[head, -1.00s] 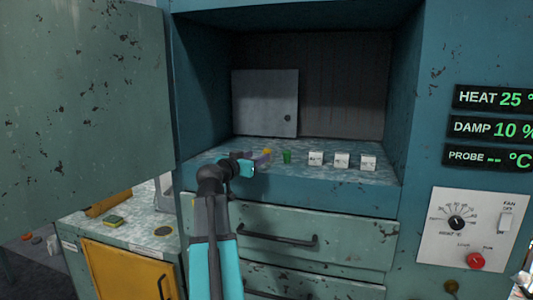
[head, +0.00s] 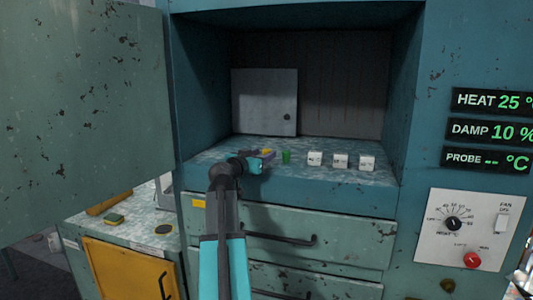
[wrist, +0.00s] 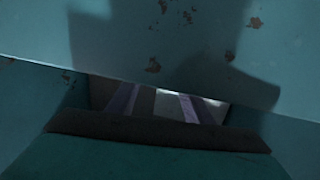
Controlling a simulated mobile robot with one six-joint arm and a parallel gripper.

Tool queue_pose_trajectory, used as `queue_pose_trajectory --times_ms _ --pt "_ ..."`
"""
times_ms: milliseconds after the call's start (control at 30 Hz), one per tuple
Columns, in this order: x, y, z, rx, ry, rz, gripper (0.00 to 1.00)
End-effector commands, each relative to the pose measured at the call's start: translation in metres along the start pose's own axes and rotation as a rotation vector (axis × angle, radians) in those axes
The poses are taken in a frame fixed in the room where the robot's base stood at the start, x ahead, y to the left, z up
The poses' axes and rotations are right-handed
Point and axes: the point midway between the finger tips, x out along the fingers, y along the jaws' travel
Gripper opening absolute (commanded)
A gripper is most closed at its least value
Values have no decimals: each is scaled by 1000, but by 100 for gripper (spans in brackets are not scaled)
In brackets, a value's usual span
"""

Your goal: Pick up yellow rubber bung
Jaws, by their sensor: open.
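The yellow bung (head: 267,151) shows as a small yellow spot on the speckled floor of the open teal cabinet, left of a green cup. A purple shape lies right beside or in front of it; I cannot tell whether they touch. My gripper (head: 262,163) is open at the cabinet's front edge, just in front of and below the bung in the head view. Its fingertips are too small to make out there. The wrist view is mostly dark teal surfaces with two purple strips in a gap; I cannot pick out the bung in it.
The green cup (head: 286,157) stands right of my gripper, then three white blocks (head: 340,161) in a row. A grey panel (head: 265,102) leans at the back. Drawers (head: 310,238) lie below, and an open door (head: 80,110) stands at the left.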

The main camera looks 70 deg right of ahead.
Motion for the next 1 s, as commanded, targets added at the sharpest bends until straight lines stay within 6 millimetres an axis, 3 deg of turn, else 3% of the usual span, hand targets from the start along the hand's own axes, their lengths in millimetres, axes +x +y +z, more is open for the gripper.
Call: queue_pose_trajectory --times_ms 300,900,1000 --pt "30 1 -2 -1 0 0 46" --pt "31 1 0 -1 1 -1 46" --pt "31 1 0 -1 1 -1 33"
